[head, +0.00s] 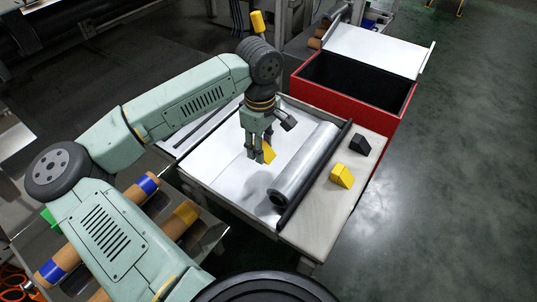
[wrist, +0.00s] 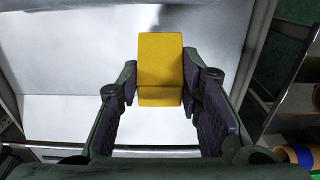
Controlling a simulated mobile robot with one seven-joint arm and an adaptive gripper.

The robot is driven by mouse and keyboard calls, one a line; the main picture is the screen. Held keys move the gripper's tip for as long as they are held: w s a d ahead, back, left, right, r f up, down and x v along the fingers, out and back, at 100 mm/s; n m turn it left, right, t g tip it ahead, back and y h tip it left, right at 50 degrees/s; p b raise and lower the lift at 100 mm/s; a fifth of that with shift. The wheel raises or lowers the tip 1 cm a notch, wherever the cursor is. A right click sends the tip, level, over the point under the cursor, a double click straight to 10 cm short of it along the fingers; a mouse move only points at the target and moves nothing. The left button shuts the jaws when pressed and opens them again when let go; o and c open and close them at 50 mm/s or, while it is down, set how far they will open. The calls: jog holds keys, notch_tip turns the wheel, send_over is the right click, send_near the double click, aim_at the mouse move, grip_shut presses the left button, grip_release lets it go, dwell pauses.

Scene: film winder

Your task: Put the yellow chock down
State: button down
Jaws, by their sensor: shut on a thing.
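A yellow chock (head: 269,153) is held between the fingers of my gripper (head: 257,153), over the white sheet on the table. In the wrist view the chock (wrist: 160,68) sits between both fingertips (wrist: 160,88). The head view does not show clearly how much gap there is between the chock and the sheet. A second yellow chock (head: 341,177) rests on the pale side strip of the table, to the right of the film roll.
A grey film roll (head: 305,163) lies right of my gripper, with a dark bar (head: 314,178) beside it. A black chock (head: 360,145) stands on the pale strip (head: 327,212). A red open box (head: 347,107) is behind. White sheet (head: 222,165) left of my gripper is clear.

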aim_at(263, 173)
jog(key=shift+d+f+p, duration=0.1)
jog(key=shift+f+p, duration=0.25)
jog(key=shift+f, duration=3.6)
jog(key=shift+f, duration=0.15)
jog(key=c, duration=1.1)
grip_release()
jog(key=shift+r, duration=0.2)
notch_tip(263, 173, up, 12)
jog(key=shift+b, duration=0.4)
